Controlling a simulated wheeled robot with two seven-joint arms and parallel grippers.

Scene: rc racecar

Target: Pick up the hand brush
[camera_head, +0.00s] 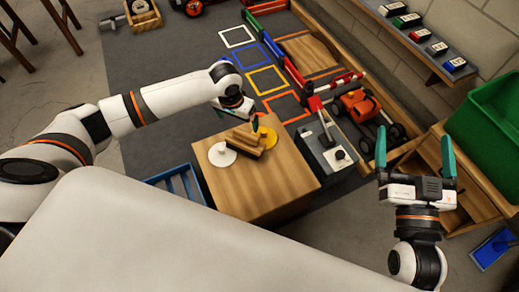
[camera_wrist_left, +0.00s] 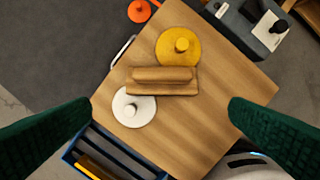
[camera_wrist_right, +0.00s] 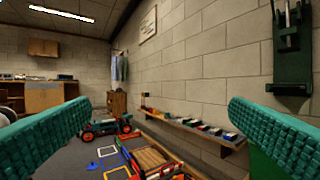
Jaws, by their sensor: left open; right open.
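A wooden piece with a rounded bar along its top lies on the small wooden table (camera_head: 262,185). It may be the hand brush (camera_head: 245,140), but no bristles show. In the left wrist view this piece (camera_wrist_left: 162,80) lies between a yellow disc (camera_wrist_left: 178,47) and a white disc (camera_wrist_left: 134,107), each with a knob, and partly overlaps the white one. My left gripper (camera_head: 245,111) is above the table near the wooden piece, open and empty, its fingers (camera_wrist_left: 160,108) wide apart. My right gripper (camera_head: 414,148) is open and empty at the right, raised and away from the table.
A grey box with a red lever (camera_head: 330,150) stands right of the table. A blue crate (camera_head: 180,185) is at its left. An orange toy car (camera_head: 362,105), a green bin (camera_head: 490,125) and a blue flat object (camera_head: 492,248) are at the right.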

